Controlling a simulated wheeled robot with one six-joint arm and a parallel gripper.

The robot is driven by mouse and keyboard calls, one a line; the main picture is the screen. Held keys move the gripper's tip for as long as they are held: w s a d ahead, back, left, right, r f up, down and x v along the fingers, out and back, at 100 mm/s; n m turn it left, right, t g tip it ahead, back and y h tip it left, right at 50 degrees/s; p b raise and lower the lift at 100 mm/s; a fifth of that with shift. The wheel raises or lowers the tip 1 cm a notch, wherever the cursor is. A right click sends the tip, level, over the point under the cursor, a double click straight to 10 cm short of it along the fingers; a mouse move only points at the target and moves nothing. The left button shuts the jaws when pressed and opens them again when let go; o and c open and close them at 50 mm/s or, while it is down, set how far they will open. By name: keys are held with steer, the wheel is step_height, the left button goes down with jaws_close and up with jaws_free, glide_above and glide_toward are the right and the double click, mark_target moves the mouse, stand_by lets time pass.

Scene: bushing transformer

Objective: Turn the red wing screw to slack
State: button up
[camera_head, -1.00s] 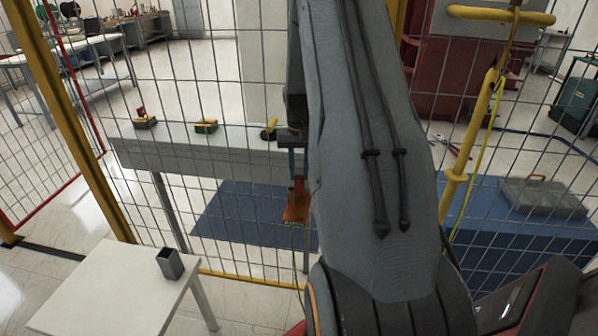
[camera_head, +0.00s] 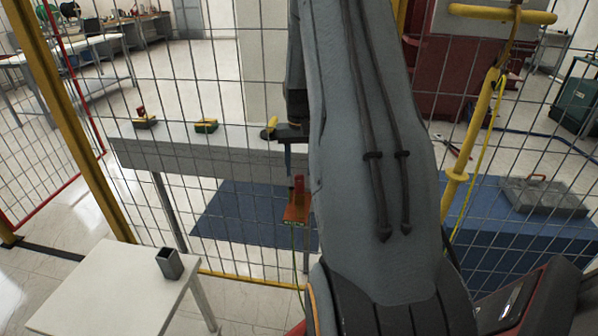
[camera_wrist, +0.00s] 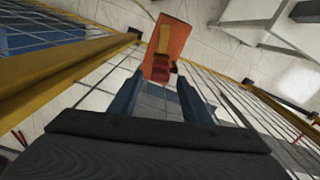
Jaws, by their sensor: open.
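The red wing screw (camera_head: 298,184) stands up from an orange clamp piece (camera_head: 296,208) on the near side of the mesh fence, just left of my arm. In the wrist view the orange clamp piece (camera_wrist: 177,37) lies beyond my fingertips, with a narrow raised part and a small dark red part on it; I cannot tell the screw's exact wing angle. My gripper (camera_wrist: 160,88) is open, its two blue fingers apart and nothing between them. In the head view its finger (camera_head: 288,160) hangs just above and left of the screw; the other finger is hidden.
A yellow-framed mesh fence (camera_head: 80,110) stands close by. Behind it is a grey bench (camera_head: 190,150) with several small coloured parts. A white table (camera_head: 110,285) with a grey square tube (camera_head: 171,264) is at the lower left. A yellow pipe (camera_head: 465,160) stands at right.

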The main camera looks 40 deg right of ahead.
mark_target(299, 175)
step_height(299, 175, up, 6)
steer(key=shift+r+b, duration=0.25)
steer(key=shift+b, duration=0.6)
steer(key=shift+a, duration=0.1)
